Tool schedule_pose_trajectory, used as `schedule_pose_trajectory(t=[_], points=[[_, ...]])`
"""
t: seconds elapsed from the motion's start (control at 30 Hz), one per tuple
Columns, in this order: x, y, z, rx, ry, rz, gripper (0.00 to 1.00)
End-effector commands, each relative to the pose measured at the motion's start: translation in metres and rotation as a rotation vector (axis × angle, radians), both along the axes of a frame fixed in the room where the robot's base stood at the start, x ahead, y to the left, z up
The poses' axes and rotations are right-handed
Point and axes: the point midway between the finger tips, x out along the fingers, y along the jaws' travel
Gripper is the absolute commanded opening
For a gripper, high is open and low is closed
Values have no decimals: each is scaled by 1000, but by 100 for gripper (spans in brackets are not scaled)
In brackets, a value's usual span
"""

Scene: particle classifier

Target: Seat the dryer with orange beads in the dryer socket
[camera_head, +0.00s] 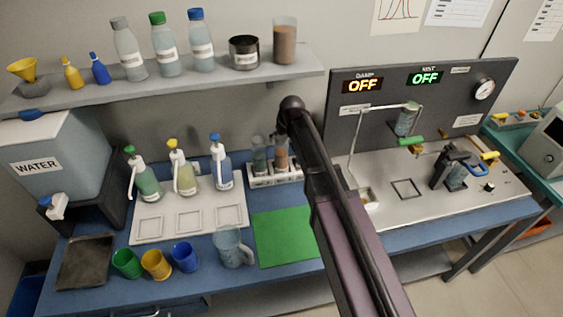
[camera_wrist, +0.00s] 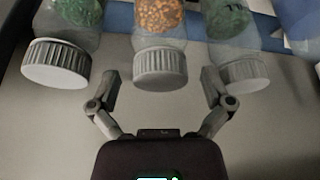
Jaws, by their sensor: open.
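The dryer with orange beads (camera_wrist: 160,18) is a clear tube with a ribbed grey-white cap (camera_wrist: 160,70), in the middle of the wrist view. My gripper (camera_wrist: 160,84) is open, with one finger on either side of that cap; I cannot tell whether they touch it. In the head view this dryer (camera_head: 281,157) stands in a white rack (camera_head: 262,181), partly behind my arm, which hides my gripper there. Dryers with green beads flank it in the wrist view, left (camera_wrist: 55,65) and right (camera_wrist: 243,72). I cannot clearly identify the dryer socket on the bench panel (camera_head: 345,130).
Pump bottles (camera_head: 186,178) stand left of the rack. Coloured cups (camera_head: 157,264) and a clear jug (camera_head: 229,248) sit in front. A green mat (camera_head: 283,238) lies clear before the rack. A bent tube frame (camera_head: 382,106) and black clamp device (camera_head: 452,170) stand at right.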

Motion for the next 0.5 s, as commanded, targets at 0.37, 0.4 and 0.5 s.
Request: schedule_pose_trajectory(t=[0.37, 0.4, 0.5], points=[[6, 3, -17, 0, 0, 0, 100], [6, 3, -17, 0, 0, 0, 100], [6, 3, -16, 0, 0, 0, 100]])
